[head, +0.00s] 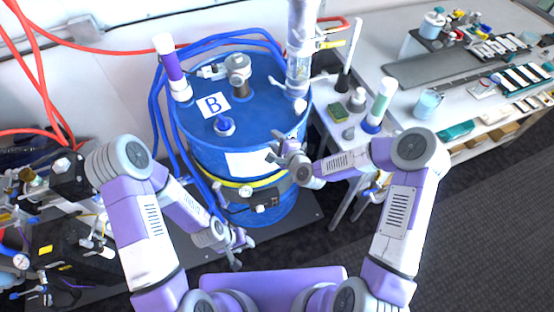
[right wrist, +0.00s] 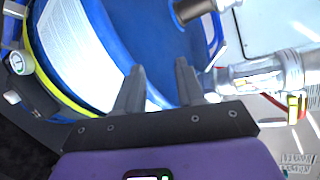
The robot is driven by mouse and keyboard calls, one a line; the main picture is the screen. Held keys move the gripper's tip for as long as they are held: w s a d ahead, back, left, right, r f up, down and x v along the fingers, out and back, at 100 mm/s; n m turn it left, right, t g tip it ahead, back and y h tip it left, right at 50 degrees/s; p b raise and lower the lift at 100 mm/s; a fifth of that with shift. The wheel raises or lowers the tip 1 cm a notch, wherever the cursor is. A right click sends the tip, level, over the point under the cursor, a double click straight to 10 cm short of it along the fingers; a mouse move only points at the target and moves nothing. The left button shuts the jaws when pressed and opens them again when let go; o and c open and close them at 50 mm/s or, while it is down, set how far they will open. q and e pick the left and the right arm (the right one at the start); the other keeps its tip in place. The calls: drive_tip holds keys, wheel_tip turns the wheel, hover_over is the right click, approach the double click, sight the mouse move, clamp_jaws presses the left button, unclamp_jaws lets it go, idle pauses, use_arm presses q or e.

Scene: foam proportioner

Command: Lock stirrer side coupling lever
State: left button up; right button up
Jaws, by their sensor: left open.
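The blue drum (head: 190,120) marked "B" stands in the middle of the head view. A clear cylinder (head: 299,62) with metal fittings rises at its right rear edge. A yellow-handled lever (head: 330,44) sticks out beside it, and a yellow and red part shows in the right wrist view (right wrist: 297,105). I cannot tell which part is the stirrer side coupling lever. My right gripper (head: 274,150) is open and empty by the drum's front right rim; its fingers show apart in the right wrist view (right wrist: 160,65). My left gripper (head: 240,252) is open, low before the drum.
A side table (head: 345,100) with bottles stands at right. Black machinery (head: 70,225) fills the lower left.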

drive_tip(key=f, duration=0.1)
drive_tip(key=s+f+n+g, duration=0.1)
drive_tip(key=f, duration=0.1)
drive_tip(key=s+f+n, duration=0.1)
drive_tip(key=shift+s+f+b, duration=0.15)
drive_tip(key=shift+s+b, duration=0.05)
drive_tip(key=shift+b, duration=0.15)
drive_tip(key=shift+f+g, duration=0.1)
drive_tip(key=shift+g, duration=0.2)
